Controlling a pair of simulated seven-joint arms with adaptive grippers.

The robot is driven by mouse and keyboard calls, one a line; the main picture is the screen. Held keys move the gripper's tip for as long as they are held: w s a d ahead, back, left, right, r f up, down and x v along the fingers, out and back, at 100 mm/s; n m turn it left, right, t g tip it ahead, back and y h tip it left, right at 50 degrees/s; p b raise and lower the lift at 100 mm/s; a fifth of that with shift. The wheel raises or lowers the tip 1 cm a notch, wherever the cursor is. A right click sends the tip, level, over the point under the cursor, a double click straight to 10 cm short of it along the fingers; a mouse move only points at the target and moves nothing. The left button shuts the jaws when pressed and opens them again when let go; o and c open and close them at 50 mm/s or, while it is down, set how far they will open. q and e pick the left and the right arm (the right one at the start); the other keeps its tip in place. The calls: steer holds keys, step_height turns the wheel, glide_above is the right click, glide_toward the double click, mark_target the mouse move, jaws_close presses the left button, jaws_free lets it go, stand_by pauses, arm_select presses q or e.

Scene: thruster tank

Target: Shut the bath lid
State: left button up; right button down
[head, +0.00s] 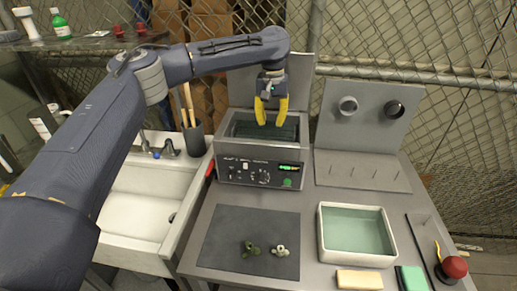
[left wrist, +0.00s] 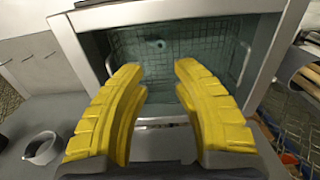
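The bath (head: 262,172) is a grey box with a control panel and a green-lit display, standing at the back of the grey table. Its lid (head: 301,80) is a grey panel standing raised behind the tank, partly hidden by my left arm and gripper. My left gripper (head: 271,112) hangs over the open bath with its yellow fingers pointing down, apart and empty. In the left wrist view the open fingers (left wrist: 159,72) are over the tank, with a mesh basket (left wrist: 185,45) inside. I see no contact with the lid. My right gripper is not in view.
A sink (head: 140,215) and a cup of sticks (head: 194,137) are left of the bath. A pegged stand (head: 362,172) is on its right. In front are a dark mat (head: 225,235) with small parts, a water tray (head: 357,262) and a red button (head: 454,267).

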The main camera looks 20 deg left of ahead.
arm_select(q)
steer(key=c, duration=0.4)
steer(key=shift+t+h, duration=0.5)
steer(key=shift+h, duration=0.1)
steer(key=d+r, duration=0.1)
steer(key=r, duration=0.1)
steer(key=w+d+r, duration=0.2)
steer(key=r, duration=0.1)
steer(key=shift+d+r, duration=0.35)
steer(key=shift+d, duration=0.05)
jaws_close()
steer(key=t, duration=0.5)
glide_toward(292, 55)
steer(key=w+a, duration=0.1)
steer(key=w, duration=0.1)
steer(key=a+r, duration=0.1)
steer(key=a, duration=0.1)
steer(key=w+a+r+t+y, duration=0.1)
steer(key=a, duration=0.2)
steer(key=a+r+y, duration=0.1)
steer(key=a+r, duration=0.1)
steer(key=shift+w+a+t, duration=0.25)
steer(key=shift+a+t, duration=0.05)
steer(key=shift+a, duration=0.05)
steer(key=shift+w+a, duration=0.1)
steer(key=shift+a, duration=0.15)
steer(key=x, duration=1)
steer(key=shift+s+d, duration=0.2)
steer(key=shift+s, duration=1.8)
